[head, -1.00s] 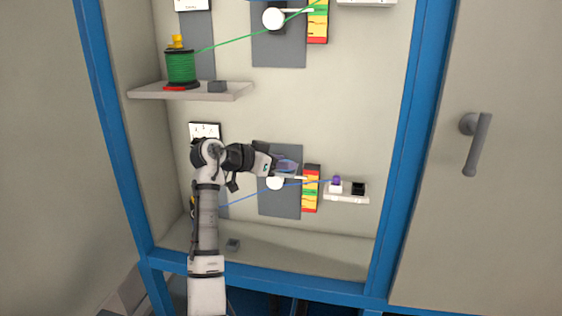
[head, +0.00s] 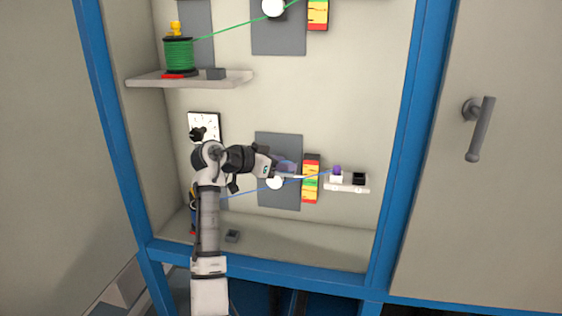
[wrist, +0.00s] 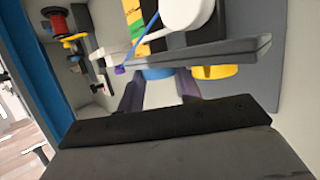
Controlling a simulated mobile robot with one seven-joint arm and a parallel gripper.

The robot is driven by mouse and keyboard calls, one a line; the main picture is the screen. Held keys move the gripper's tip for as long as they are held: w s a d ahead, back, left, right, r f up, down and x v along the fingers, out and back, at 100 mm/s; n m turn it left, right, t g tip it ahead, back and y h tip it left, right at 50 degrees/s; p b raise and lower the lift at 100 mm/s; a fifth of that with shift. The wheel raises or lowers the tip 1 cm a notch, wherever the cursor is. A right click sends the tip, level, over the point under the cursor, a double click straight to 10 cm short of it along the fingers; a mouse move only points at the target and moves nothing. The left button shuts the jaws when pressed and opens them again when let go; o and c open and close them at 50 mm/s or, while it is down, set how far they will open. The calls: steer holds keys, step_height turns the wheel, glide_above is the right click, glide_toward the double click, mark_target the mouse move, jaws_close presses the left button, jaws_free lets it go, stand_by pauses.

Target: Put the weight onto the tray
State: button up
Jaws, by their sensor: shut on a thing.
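My gripper (head: 286,166) is in front of the lower grey panel (head: 265,150), just above the white pulley wheel (head: 275,182). In the wrist view its two purplish fingers (wrist: 158,88) are shut on a blue piece (wrist: 158,73), apparently the weight, mostly hidden behind a grey bar (wrist: 190,58). A yellow round piece (wrist: 213,72) shows beside the right finger, below the bar. I cannot tell whether it touches the blue piece. I cannot make out the tray for certain in either view.
A blue cable (head: 243,192) runs past the pulley. A red, yellow and green scale (head: 311,190) stands right of it, then a small white shelf (head: 350,187). A shelf (head: 140,81) with a green spool (head: 178,55) is above. Blue posts (head: 405,150) frame the cabinet.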

steer(key=shift+f, duration=0.5)
steer(key=o, duration=1.2)
steer(key=shift+c, duration=0.2)
steer(key=b+v, duration=0.3)
steer(key=v, duration=1.1)
steer(key=shift+d, duration=0.1)
